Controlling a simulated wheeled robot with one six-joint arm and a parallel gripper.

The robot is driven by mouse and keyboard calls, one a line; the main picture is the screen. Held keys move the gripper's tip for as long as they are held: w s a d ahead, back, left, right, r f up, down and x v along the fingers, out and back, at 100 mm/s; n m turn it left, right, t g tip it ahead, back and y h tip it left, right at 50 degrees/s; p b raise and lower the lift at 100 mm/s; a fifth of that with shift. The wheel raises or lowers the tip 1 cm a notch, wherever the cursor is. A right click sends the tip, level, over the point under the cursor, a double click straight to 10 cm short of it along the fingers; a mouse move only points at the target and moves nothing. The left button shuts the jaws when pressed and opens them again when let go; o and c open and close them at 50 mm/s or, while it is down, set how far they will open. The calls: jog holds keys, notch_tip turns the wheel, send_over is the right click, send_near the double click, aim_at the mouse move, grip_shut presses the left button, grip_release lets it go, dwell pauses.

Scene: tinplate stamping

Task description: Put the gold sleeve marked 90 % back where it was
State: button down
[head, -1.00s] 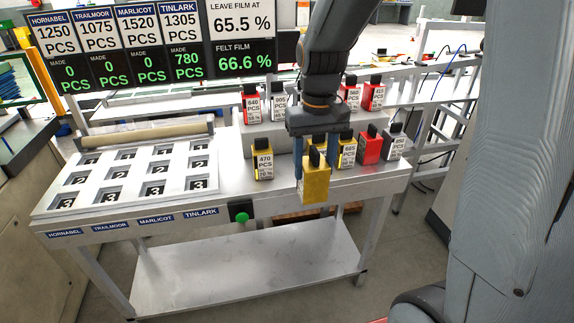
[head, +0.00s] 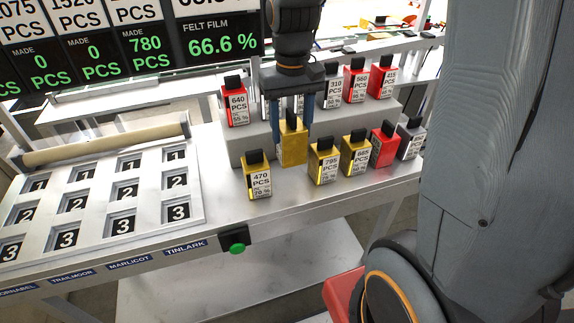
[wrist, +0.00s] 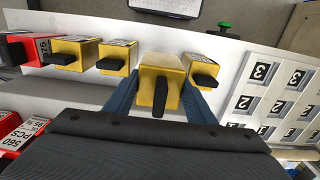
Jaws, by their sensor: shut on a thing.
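My gripper (head: 292,132) is shut on a gold sleeve (head: 293,146) with a black tab on top. Its fingers are on either side of the sleeve, and it also shows between them in the wrist view (wrist: 160,72). No label shows on the faces I see, so I cannot read its percentage. It is over the front row of the bench, between the gold sleeve reading 470 PCS (head: 257,178) and the gold one reading 795 PCS (head: 324,163), a little behind them. I cannot tell whether its bottom touches the bench.
A gold 685 PCS sleeve (head: 355,154), a red sleeve (head: 383,146) and a grey sleeve (head: 409,139) continue the front row. More sleeves, including a red 640 PCS one (head: 235,104), stand on the raised step (head: 240,145). A numbered slot plate (head: 150,190) lies left.

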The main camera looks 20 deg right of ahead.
aim_at(291, 158)
jog(key=shift+f+p, duration=0.95)
jog(key=shift+f, duration=3.55)
jog(key=shift+f, duration=0.15)
jog(key=c, duration=0.8)
grip_release()
jog(key=shift+s, duration=0.1)
notch_tip(291, 158, up, 12)
jog(key=b, duration=0.2)
jog(key=shift+b, duration=0.4)
jog(key=s+f+t, duration=0.1)
jog(key=s+f, duration=0.7)
jog(key=s, duration=0.1)
jog(key=shift+s+f+b, duration=0.15)
jog(key=shift+f+b, duration=0.1)
jog(key=shift+b, duration=0.15)
